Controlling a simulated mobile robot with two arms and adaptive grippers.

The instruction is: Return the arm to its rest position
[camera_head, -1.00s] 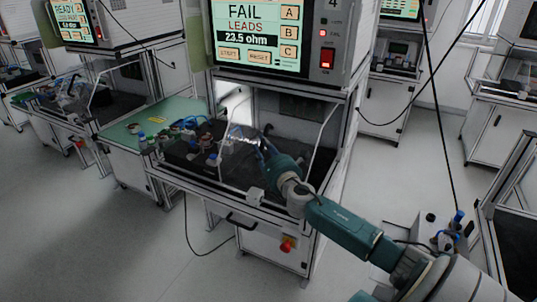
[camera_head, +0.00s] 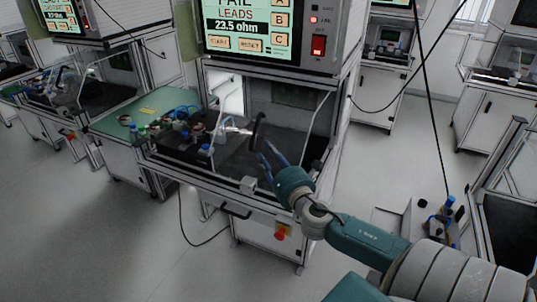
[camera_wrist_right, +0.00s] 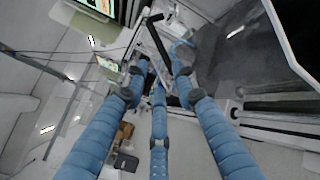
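My right gripper (camera_head: 272,156) is in front of the middle test station, at the front right of its work area. Its blue fingers are spread apart with nothing visible between them. In the right wrist view its fingers (camera_wrist_right: 160,78) also stand apart. A black lever handle (camera_head: 258,131) stands upright just beyond the fingertips, with a small gap in the head view. A black bar, apparently this handle, also shows past the fingertips in the wrist view (camera_wrist_right: 157,38). My right arm reaches in from the lower right. My left gripper is not in view.
The test station's screen (camera_head: 247,22) reads FAIL, LEADS, 23.5 ohm. A fixture with wires and small parts (camera_head: 185,127) sits on its dark work surface. A green side table (camera_head: 118,118) adjoins it on the left. A red knob (camera_head: 280,236) is on the front. Grey floor lies open in front.

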